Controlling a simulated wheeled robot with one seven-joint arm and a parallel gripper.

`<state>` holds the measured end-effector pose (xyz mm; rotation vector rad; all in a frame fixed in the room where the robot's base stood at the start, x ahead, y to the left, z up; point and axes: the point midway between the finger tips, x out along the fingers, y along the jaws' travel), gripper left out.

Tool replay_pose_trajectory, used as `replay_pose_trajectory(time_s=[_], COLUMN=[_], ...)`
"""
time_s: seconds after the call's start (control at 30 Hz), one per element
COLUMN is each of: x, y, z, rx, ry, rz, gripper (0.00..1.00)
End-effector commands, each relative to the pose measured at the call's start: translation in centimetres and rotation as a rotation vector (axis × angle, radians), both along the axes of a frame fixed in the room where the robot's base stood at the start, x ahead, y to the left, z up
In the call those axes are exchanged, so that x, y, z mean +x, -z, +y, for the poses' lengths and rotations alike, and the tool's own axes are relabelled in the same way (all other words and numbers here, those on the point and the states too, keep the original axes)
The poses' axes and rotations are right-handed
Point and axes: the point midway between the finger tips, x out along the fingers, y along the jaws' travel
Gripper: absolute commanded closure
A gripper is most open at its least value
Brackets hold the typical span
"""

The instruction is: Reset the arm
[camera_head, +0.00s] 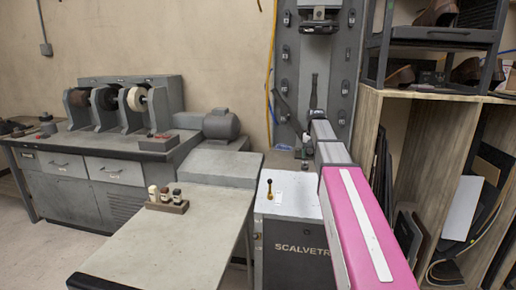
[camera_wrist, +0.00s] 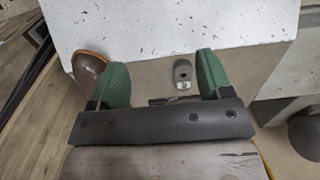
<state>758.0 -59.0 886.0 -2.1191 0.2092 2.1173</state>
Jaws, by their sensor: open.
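My gripper (camera_wrist: 165,78) shows in the wrist view with its two green fingers spread wide apart. No object is held between them. A brown shoe (camera_wrist: 88,68) is partly hidden behind the left finger, and I cannot tell whether they touch. A small dark grey piece with a metal end (camera_wrist: 182,72) shows between the fingers, beyond them. In the head view I cannot make out my gripper clearly.
The grey machine marked SCALVETRO (camera_head: 295,245) stands at centre, with a brass lever (camera_head: 269,188) on top. A table (camera_head: 165,240) holds small bottles (camera_head: 165,195). Wooden shelving (camera_head: 440,120) stands close on the right. A grinder bench (camera_head: 100,160) is at left.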

Motion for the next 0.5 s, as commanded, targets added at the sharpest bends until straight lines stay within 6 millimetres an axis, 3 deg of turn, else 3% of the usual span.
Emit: replay_pose_trajectory(time_s=[0.37, 0.5], x=[-1.8, -3.0], y=[3.4, 5.7], z=[0.6, 1.0], rx=[0.000, 0.000], ry=[-0.016, -0.026], rz=[0.001, 0.002], gripper=[0.28, 0.28])
